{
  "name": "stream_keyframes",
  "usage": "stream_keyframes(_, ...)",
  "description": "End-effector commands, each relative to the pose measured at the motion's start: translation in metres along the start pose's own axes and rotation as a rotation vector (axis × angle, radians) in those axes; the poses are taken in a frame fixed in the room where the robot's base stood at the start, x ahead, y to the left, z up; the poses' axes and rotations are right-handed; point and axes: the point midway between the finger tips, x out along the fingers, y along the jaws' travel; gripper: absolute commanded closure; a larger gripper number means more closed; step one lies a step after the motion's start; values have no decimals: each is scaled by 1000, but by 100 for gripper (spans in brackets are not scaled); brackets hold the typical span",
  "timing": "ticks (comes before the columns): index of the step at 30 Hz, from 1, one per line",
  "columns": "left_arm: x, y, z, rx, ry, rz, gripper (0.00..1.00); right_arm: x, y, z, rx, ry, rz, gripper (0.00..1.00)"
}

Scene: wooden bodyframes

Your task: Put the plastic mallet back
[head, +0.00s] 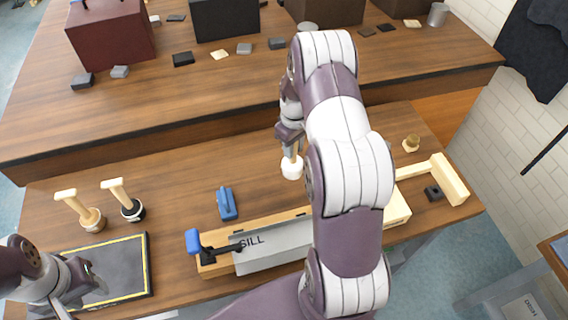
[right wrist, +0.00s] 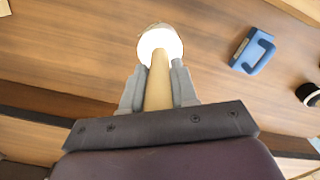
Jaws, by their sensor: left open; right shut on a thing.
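The plastic mallet has a white round head (head: 292,168) and a pale wooden handle. My right gripper (head: 291,143) is shut on the handle, with the head pointing down over the middle of the wooden bench. In the right wrist view the handle (right wrist: 158,85) lies between both fingers and the white head (right wrist: 160,44) is beyond them. I cannot tell whether the head touches the bench. My left gripper (head: 88,275) is open and empty over the black mat with a yellow border (head: 135,240). My right arm hides part of the bench.
Two upright wooden-handled tools stand at left, one with a pale base (head: 92,219), one black (head: 132,210). A blue tool (head: 227,204) lies near the long wooden fixture with a grey plate (head: 275,250). A small brass-coloured piece (head: 411,143) stands right. Boxes (head: 112,35) line the back bench.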

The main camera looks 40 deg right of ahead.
Motion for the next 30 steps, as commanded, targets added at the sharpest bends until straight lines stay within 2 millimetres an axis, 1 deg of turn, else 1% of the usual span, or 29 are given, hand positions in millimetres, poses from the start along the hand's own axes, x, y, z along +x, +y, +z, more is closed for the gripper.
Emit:
stream_keyframes(1,-7,0,-1,0,0,0,57,7,0,0,1,-2,-2,100)
stream_keyframes(5,-12,0,-1,0,0,0,57,29,0,0,0,-2,-1,100)
stream_keyframes(9,-19,0,-2,0,0,0,57,57,0,0,0,-1,-1,100)
stream_keyframes(11,-20,0,-2,0,0,0,57,65,0,0,0,1,0,100)
stream_keyframes(13,-20,0,-2,0,0,0,57,70,1,0,0,2,2,100)
stream_keyframes(19,-19,0,-2,0,0,0,57,70,1,0,0,2,2,100)
stream_keyframes(23,-15,0,-2,0,0,0,57,75,1,0,0,2,2,100)
stream_keyframes(24,-15,0,-1,0,-1,0,57,75,1,0,0,2,1,69)
stream_keyframes(26,-16,0,-2,0,0,0,57,74,0,0,0,2,1,49)
stream_keyframes(27,-16,0,-2,0,0,0,57,74,0,0,0,1,1,46)
stream_keyframes(30,-16,0,-2,0,0,0,57,75,0,0,0,1,1,46)
